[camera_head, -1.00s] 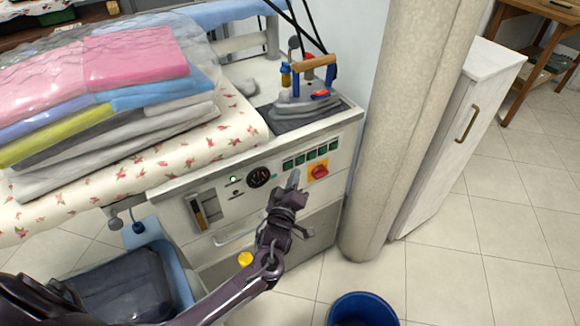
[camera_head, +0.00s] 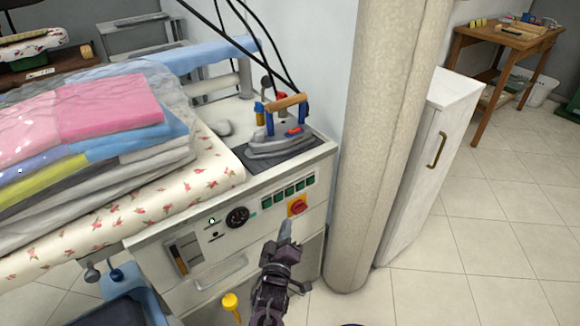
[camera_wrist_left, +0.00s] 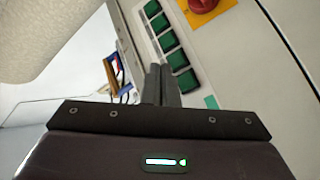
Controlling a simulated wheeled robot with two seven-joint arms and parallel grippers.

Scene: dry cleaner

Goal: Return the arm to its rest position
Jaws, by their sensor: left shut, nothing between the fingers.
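My left gripper (camera_head: 285,230) is in front of the ironing station's control panel (camera_head: 262,226), below the red rotary knob (camera_head: 297,205). Its fingers are together with nothing between them. In the left wrist view the shut fingers (camera_wrist_left: 161,84) point toward the panel's row of green buttons (camera_wrist_left: 172,44). The red knob (camera_wrist_left: 203,5) shows at the top of that view. I cannot tell the exact gap between fingertips and panel. My right gripper is not in view.
An iron (camera_head: 275,135) rests on a dark pad atop the station. Wrapped folded laundry (camera_head: 100,110) lies on the floral board (camera_head: 205,180). A round pillar (camera_head: 370,150) and white cabinet (camera_head: 420,170) stand at the right. Open tiled floor (camera_head: 470,260) lies beyond.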

